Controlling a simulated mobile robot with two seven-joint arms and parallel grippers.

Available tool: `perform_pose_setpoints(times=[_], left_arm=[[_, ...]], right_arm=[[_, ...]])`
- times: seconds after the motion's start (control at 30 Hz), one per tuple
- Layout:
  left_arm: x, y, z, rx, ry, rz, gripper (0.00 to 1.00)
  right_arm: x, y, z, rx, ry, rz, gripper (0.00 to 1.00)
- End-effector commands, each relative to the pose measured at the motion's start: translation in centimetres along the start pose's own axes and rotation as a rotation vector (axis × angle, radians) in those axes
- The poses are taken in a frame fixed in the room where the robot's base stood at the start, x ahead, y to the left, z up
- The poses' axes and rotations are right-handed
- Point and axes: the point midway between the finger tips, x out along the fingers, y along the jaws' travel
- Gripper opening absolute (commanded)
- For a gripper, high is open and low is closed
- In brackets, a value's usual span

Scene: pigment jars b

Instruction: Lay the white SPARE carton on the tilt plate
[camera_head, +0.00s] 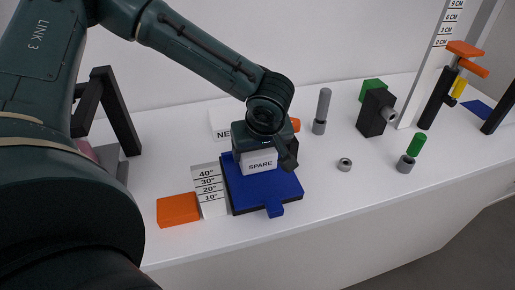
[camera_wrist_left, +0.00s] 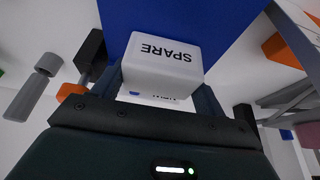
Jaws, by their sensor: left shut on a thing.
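The white SPARE carton (camera_head: 260,167) is between the fingers of my left gripper (camera_head: 264,158), which is shut on it. Its SPARE label reads upright in the head view and upside down in the wrist view, where the carton (camera_wrist_left: 163,60) shows large. The blue tilt plate (camera_head: 238,197) lies beneath the carton, with a tab at its front edge. In the wrist view the blue plate (camera_wrist_left: 225,18) is behind the carton. I cannot tell whether the carton touches the plate. My right gripper is not in view.
A white angle scale (camera_head: 209,191) and an orange block (camera_head: 178,210) stand left of the plate. A white box (camera_head: 221,131) with a partly hidden label is behind the gripper. A grey cylinder (camera_head: 322,108), black block (camera_head: 374,112) and small grey ring (camera_head: 344,164) are to the right.

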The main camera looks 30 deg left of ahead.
Motion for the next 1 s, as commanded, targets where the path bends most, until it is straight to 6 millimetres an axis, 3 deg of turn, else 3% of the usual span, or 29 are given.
perform_pose_setpoints(times=[0.33,0.37,0.6,0.87,1.0], left_arm=[[0.5,0.0,0.2,0.0,0.001,0.001,0.5],[0.3,0.0,0.1,0.0,0.001,0.001,0.74],[0.3,0.0,0.1,0.0,0.0,0.0,0.94],[0.1,0.0,0.0,0.0,0.0,0.0,0.94],[-0.9,0.1,-0.1,0.0,0.002,0.003,0.94]], right_arm=[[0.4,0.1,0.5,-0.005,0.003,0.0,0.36],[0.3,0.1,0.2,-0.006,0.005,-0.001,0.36],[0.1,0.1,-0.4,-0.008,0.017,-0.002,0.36],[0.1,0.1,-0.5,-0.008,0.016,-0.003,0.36],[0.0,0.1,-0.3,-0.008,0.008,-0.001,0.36]])
